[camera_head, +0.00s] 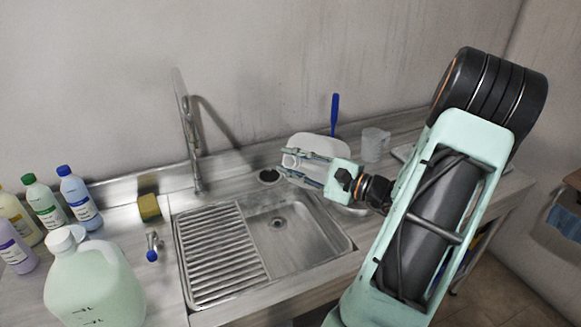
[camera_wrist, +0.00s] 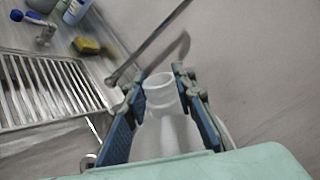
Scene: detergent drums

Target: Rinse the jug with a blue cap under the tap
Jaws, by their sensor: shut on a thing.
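My gripper (camera_head: 287,162) is shut on the neck of a white, translucent jug (camera_wrist: 165,125), above the back right of the sink. In the wrist view my gripper (camera_wrist: 157,85) has one finger on each side of the neck. The jug's mouth looks open, and no blue cap shows on it. In the head view the white body (camera_head: 318,146) behind the fingers appears to be this jug, tilted, partly hidden by my gripper. The tall metal tap (camera_head: 190,140) stands left of my gripper, apart from the jug; it also shows in the wrist view (camera_wrist: 150,52).
The sink basin (camera_head: 310,238) is empty beside its ribbed drainer (camera_head: 220,250). A small valve with a blue knob (camera_head: 152,254), a sponge (camera_head: 149,208), a large green jug (camera_head: 95,290) and several bottles, one blue-capped (camera_head: 80,200), stand left. A clear cup (camera_head: 374,145) stands right.

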